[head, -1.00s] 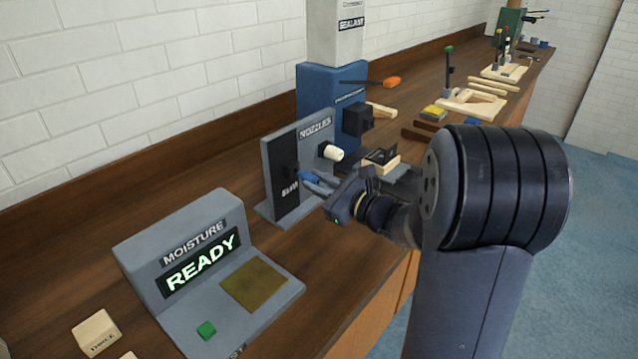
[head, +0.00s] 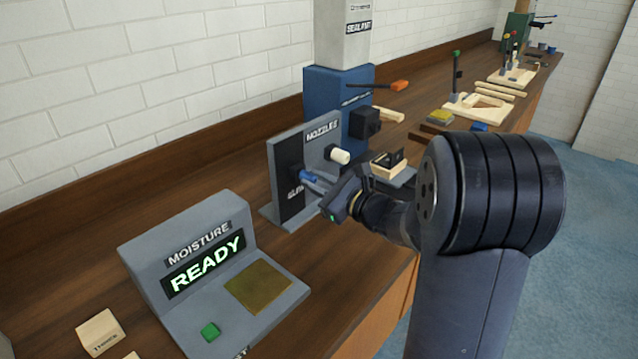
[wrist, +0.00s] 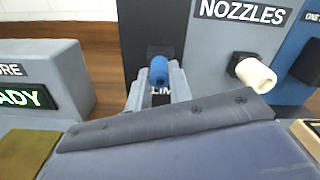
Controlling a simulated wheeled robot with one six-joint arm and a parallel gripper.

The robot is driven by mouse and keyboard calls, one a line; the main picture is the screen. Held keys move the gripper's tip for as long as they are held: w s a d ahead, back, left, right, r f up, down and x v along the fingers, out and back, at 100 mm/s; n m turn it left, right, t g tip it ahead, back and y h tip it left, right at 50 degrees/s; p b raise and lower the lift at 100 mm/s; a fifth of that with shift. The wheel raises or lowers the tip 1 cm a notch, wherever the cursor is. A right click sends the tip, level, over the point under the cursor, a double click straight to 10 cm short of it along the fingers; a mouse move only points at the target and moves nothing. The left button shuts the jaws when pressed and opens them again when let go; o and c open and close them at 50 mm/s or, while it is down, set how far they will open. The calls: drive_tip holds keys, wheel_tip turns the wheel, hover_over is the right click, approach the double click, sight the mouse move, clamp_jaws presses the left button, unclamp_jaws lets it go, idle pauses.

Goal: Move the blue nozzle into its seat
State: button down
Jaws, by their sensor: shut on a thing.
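The blue nozzle (head: 307,176) is a short blue cylinder at the front of the black panel (head: 290,163) on the left part of the grey nozzle rack (head: 321,151). In the wrist view the blue nozzle (wrist: 159,70) sits between the grey fingertips, in front of the dark panel. My gripper (head: 316,184) is shut on it, reaching in from the right; its fingers (wrist: 160,88) also show in the wrist view. Whether the nozzle's far end is inside a seat is hidden. A white nozzle (head: 340,156) sticks out of the rack to the right.
The moisture station (head: 215,262), its screen reading READY, stands at the left front. A blue dispenser (head: 326,95) stands behind the rack. A small wooden piece on a grey base (head: 389,167) lies right of the rack, near my wrist. Wooden frames (head: 480,108) lie farther back.

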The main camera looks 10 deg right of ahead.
drive_tip(key=shift+w, duration=0.15)
drive_tip(key=c, duration=1.2)
unclamp_jaws()
drive_tip(key=b+v, duration=0.1)
drive_tip(key=v, duration=0.9)
drive_tip(key=shift+s+d, duration=0.15)
drive_tip(key=shift+s, duration=0.25)
drive_tip(key=p+x, duration=0.1)
drive_tip(key=x, duration=1)
drive_tip(key=shift+s+d, duration=0.3)
drive_tip(key=shift+s, duration=0.05)
